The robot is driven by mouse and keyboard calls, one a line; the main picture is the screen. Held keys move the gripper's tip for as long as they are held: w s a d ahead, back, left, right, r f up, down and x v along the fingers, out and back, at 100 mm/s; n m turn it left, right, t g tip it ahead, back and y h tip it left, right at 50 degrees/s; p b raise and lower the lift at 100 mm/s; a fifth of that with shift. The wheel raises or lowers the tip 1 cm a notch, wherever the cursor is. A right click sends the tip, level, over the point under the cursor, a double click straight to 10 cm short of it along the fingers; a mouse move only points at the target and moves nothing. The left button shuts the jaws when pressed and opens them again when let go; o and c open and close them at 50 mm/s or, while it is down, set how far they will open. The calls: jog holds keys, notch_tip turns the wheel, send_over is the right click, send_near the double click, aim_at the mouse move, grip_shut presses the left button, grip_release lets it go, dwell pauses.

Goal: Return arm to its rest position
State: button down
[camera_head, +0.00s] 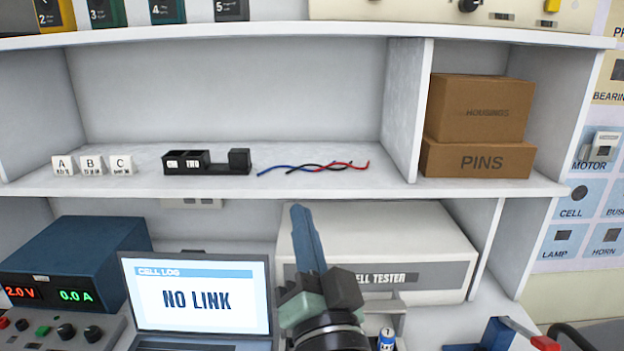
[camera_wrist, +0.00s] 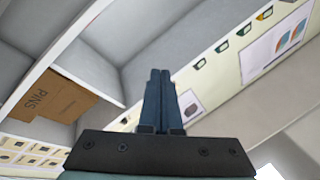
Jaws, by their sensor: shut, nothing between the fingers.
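My gripper (camera_head: 299,212) stands upright in the lower middle of the head view, in front of the cell tester (camera_head: 420,232). Its blue fingers are shut together and empty, pointing up towards the middle shelf (camera_head: 225,182). In the wrist view the two fingers of my gripper (camera_wrist: 160,75) lie side by side with nothing between them. My gripper touches nothing that I can see.
A laptop (camera_head: 196,297) reading NO LINK stands left of my gripper, with a blue power supply (camera_head: 95,245) beyond. The shelf holds white blocks (camera_head: 91,165), a black holder (camera_head: 207,167), twisted wires (camera_head: 315,167) and a PINS box (camera_head: 478,160). A small cell (camera_head: 387,338) stands at lower right.

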jog(key=s+r+n+t+h+p, duration=0.1)
jog(key=s+r+p, duration=0.3)
jog(key=r, duration=0.8)
jog(key=s+r+n+t+h+p, duration=0.1)
jog(key=s+r+n+t+p, duration=0.1)
jog(key=r, duration=1)
jog(key=s+d+r+n+t+h+p, duration=0.1)
jog(key=s+r+p, duration=0.5)
jog(key=r, duration=0.6)
jog(key=shift+s+n+t+h, duration=0.6)
jog(key=shift+s+n+t, duration=0.1)
jog(key=shift+t, duration=0.3)
jog(key=c, duration=1.5)
grip_release()
jog(key=shift+r+p, duration=0.35)
jog(key=shift+c, duration=0.2)
jog(key=shift+o, duration=1.3)
jog(key=o, duration=0.5)
jog(key=shift+c, duration=0.2)
jog(key=shift+f, duration=0.1)
